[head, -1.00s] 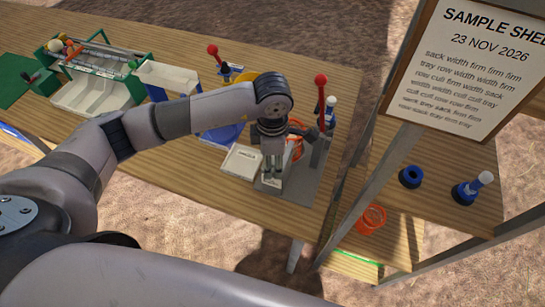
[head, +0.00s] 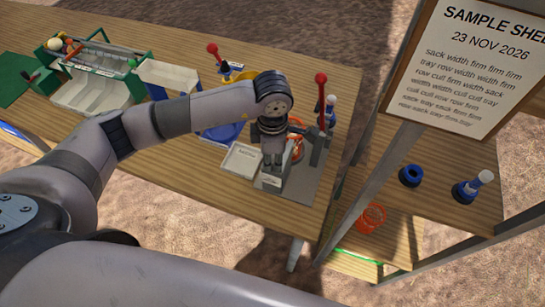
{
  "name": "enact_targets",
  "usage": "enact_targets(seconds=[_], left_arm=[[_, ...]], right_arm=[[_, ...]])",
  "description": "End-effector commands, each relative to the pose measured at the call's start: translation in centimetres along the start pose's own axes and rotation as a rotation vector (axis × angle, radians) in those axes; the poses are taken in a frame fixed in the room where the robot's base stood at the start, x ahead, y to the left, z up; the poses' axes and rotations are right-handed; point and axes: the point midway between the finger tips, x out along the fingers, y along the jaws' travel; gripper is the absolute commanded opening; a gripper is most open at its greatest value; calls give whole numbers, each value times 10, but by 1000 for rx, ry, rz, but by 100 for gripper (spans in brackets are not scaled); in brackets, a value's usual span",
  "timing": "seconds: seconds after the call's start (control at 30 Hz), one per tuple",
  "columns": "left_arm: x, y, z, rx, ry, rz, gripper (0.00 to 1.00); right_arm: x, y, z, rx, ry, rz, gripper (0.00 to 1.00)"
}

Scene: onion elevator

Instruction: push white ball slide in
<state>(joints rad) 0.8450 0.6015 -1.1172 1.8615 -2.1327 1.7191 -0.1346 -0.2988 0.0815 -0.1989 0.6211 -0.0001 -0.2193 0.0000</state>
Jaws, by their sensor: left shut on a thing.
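My left gripper (head: 272,164) points down over the grey base plate (head: 300,190) of a small station at the table's front right. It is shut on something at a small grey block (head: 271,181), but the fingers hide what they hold. I cannot make out a white ball or a slide there. A pale ball (head: 54,45) shows on the green machine at the far left. A red-knobbed lever (head: 321,80) stands at the right of the station, behind my gripper. My right gripper is not in view.
A white tray (head: 241,160) lies just left of the station. An orange ring-like thing (head: 297,146) sits partly hidden behind my gripper. A slanted grey post (head: 368,190) rises on the right. A blue ring (head: 411,176) lies on the right-hand table.

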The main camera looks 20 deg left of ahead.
Motion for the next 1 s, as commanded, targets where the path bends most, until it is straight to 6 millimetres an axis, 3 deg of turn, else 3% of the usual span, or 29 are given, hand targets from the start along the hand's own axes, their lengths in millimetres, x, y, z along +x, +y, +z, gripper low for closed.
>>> enact_targets(seconds=[1.0], left_arm=[[0,42,18,-1,-2,1,0]], right_arm=[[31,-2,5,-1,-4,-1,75]])
